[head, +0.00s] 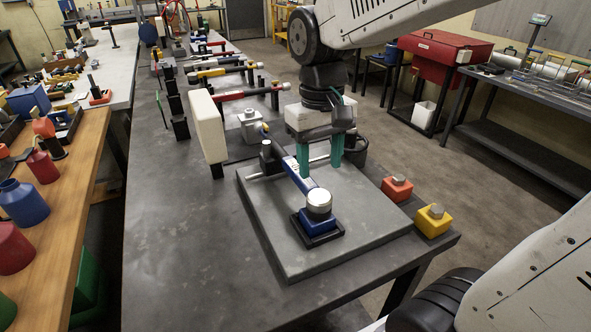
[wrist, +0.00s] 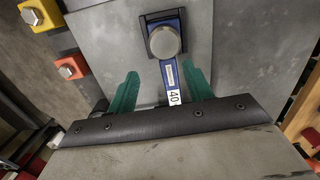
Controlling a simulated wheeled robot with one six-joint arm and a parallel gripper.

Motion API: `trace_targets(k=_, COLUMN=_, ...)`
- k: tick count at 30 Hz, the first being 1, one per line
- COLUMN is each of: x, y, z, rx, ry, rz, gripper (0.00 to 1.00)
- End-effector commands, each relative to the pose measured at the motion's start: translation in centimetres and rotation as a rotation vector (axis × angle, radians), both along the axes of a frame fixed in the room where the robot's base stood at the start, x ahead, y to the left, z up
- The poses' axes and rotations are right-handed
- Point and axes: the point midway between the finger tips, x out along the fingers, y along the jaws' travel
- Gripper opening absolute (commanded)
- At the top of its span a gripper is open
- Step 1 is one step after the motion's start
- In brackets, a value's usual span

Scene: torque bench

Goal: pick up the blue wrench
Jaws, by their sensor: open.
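The blue wrench (head: 303,181) lies on the grey plate (head: 270,226), its handle running away from a round silver head over a blue block in a black base (head: 319,232). My gripper (head: 320,168) has two green fingers and is open above the plate, beside and over the handle. In the wrist view the blue wrench (wrist: 169,76) carries a white label reading 40 and runs between the spread fingers of my gripper (wrist: 161,82). The fingers appear apart from the handle.
A red block (head: 397,189) and a yellow block (head: 433,221) with silver tops stand at the plate's right. A white upright panel (head: 207,125) stands at the left. Other wrenches with red (head: 236,96) and yellow (head: 213,73) parts lie farther back. The bench's near left is clear.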

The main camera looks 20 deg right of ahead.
Motion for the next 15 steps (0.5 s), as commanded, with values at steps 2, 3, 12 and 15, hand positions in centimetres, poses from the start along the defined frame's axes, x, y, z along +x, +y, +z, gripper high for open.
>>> trace_targets(k=2, x=2.8, y=0.5, z=-0.4, rx=0.0, ry=0.008, rz=0.002, gripper=0.51)
trace_targets(k=3, x=4.0, y=0.6, z=-0.4, rx=0.0, ry=0.004, rz=0.001, gripper=0.51)
trace_targets(k=12, x=8.5, y=1.0, z=0.0, rx=0.004, ry=-0.063, rz=-0.018, gripper=0.51)
trace_targets(k=15, x=8.5, y=0.9, z=-1.2, rx=0.003, ry=-0.061, rz=-0.02, gripper=0.51)
